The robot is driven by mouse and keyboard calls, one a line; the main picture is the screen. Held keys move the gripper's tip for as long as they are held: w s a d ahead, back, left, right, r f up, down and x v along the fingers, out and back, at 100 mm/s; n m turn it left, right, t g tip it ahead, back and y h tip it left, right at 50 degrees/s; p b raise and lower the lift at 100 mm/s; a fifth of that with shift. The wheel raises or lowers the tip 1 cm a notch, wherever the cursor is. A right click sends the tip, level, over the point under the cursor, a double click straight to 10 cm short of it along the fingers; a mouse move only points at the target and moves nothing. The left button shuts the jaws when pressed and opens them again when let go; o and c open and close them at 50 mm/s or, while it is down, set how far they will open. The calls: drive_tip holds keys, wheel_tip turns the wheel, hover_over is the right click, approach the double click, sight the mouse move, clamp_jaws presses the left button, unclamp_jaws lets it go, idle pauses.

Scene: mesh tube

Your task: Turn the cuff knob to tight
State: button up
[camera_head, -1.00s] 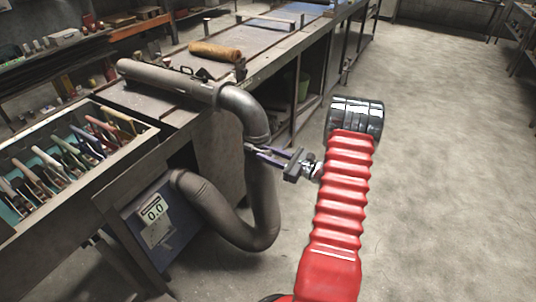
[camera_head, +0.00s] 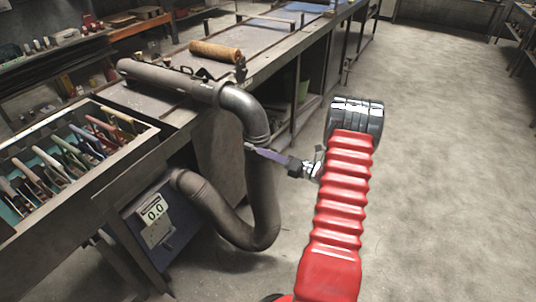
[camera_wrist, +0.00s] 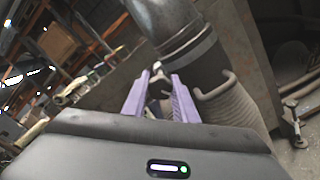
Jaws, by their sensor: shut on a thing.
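A grey metal elbow pipe (camera_head: 243,103) comes off the bench and turns down into a grey mesh hose (camera_head: 262,200). The cuff (camera_head: 257,141) is at the joint between them. In the wrist view the elbow (camera_wrist: 185,30) shows at the top and the ribbed hose (camera_wrist: 232,108) at the right. My gripper (camera_head: 250,147) reaches the left front of the cuff. Its purple fingers (camera_wrist: 160,80) are shut on a small part at the cuff, which I take to be the knob (camera_wrist: 160,88). The fingers hide most of it in the head view, and I cannot read its setting.
A tray of tools (camera_head: 20,228) stands at the left. A tan roll (camera_head: 216,50) lies on the bench. The floor at the right is clear.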

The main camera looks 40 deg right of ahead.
drive_tip(key=shift+d+m, duration=0.15)
drive_tip(key=shift+m, duration=1.15)
drive_tip(key=o, duration=0.8)
drive_tip(key=shift+c, duration=0.2)
drive_tip(key=shift+s, duration=0.1)
drive_tip(key=v, duration=1.3)
drive_tip(key=shift+s, duration=0.35)
